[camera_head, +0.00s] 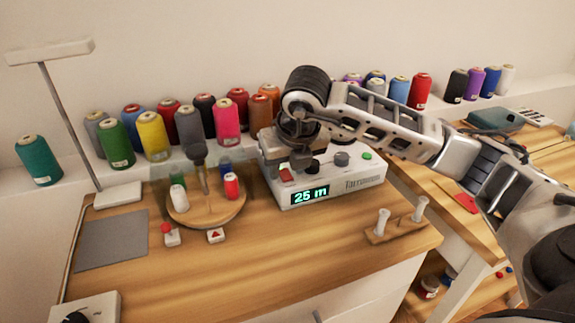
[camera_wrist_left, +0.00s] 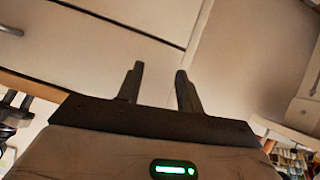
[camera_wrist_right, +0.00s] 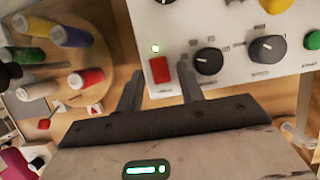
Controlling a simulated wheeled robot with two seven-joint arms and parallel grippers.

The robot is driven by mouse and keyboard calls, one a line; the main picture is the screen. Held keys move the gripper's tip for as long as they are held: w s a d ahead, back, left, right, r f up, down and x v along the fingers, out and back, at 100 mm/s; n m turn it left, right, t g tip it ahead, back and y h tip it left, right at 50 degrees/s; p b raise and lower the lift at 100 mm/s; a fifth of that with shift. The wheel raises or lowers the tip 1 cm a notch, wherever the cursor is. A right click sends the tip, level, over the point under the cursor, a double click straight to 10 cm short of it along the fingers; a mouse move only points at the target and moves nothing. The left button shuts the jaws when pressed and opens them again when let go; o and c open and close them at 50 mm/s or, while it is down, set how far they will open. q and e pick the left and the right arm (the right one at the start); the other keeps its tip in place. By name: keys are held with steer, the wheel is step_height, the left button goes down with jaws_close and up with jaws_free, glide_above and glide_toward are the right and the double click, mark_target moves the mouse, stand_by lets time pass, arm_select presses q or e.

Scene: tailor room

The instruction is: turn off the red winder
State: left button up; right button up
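The winder (camera_head: 345,186) is a white box on the wooden table with a lit display reading "25 m". It carries a red switch (camera_head: 286,174), dark knobs and a green button (camera_head: 367,155). My left gripper (camera_wrist_left: 159,72) is open and empty, facing pale panels, out of the head view.
A round wooden stand (camera_head: 207,211) with small spools is left of the winder. Two little boxes, one with a red knob (camera_head: 166,228), lie in front. A wooden peg holder (camera_head: 398,229) stands at right. Thread cones line the back shelf.

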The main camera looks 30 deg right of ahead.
jaws_close()
steer(key=shift+w+r+g+p, duration=0.2)
steer(key=shift+r+g+p, duration=0.25)
steer(key=shift+p, duration=0.45)
steer(key=shift+w+g+p, duration=0.1)
steer(key=shift+g+p, duration=0.25)
steer(key=shift+p, duration=0.15)
steer(key=shift+w+f+g+y+p, duration=0.1)
steer(key=shift+g+y+p, duration=0.2)
steer(key=shift+d+f, duration=0.1)
steer(key=shift+f, duration=0.05)
arm_select(q)
steer(key=shift+w+a+r, duration=0.1)
steer(key=shift+a+r, duration=0.05)
steer(key=shift+r, duration=0.55)
steer(key=shift+g, duration=0.3)
arm_select(e)
steer(key=shift+o, duration=1.2)
jaws_free()
